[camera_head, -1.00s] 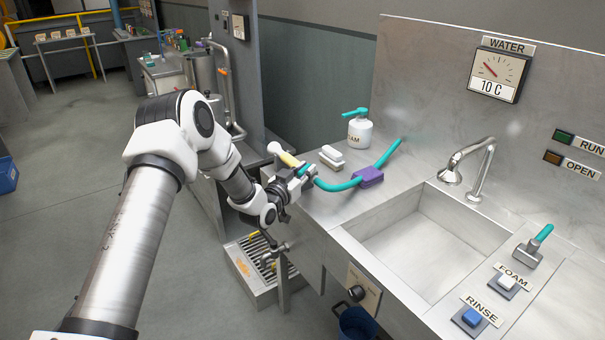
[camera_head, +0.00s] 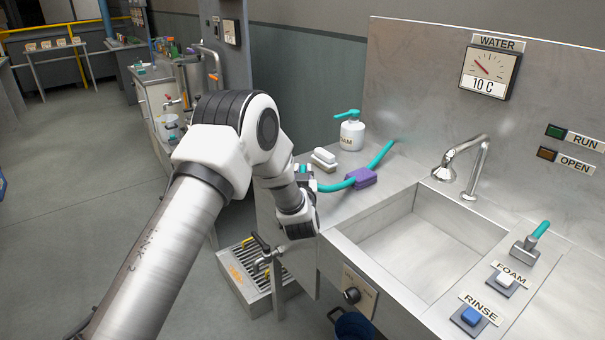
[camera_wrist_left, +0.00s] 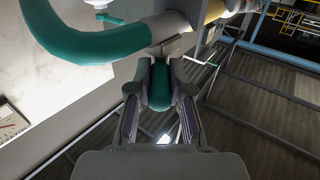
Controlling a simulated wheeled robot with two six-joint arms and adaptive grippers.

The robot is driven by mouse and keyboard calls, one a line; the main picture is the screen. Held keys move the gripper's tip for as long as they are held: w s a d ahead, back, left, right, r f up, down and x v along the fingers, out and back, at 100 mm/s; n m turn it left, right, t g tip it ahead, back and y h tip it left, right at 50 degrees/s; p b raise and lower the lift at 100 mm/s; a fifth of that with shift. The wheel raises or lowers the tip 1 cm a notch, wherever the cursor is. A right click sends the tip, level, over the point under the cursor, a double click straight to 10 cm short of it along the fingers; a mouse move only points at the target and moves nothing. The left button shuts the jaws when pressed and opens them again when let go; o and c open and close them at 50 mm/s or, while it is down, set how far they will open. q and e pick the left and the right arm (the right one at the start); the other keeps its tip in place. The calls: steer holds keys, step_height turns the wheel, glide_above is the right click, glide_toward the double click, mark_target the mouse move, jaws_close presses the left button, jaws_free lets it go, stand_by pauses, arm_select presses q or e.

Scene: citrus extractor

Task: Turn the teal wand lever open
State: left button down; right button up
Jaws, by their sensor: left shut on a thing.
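The teal wand lever (camera_wrist_left: 159,98) shows in the left wrist view between the two fingers of my left gripper (camera_wrist_left: 159,80), which is shut on it. The lever hangs from the wand's grey body (camera_wrist_left: 172,44), with a yellow part (camera_wrist_left: 215,10) beyond. The thick teal hose (camera_wrist_left: 85,45) curves off to the left. The teal hose (camera_head: 335,187) runs from there through a purple block (camera_head: 361,179) on the counter. My right gripper is not in view.
A foam bottle (camera_head: 352,134) and a white block (camera_head: 324,158) stand behind the hose. The sink (camera_head: 425,235) lies right, with another teal lever (camera_head: 541,229) at its right side. A grated drain box (camera_head: 243,277) is on the floor below my left wrist.

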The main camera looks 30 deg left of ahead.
arm_select(q)
steer(key=c, duration=1.1)
jaws_free()
steer(key=shift+o, duration=0.2)
steer(key=v, duration=1.2)
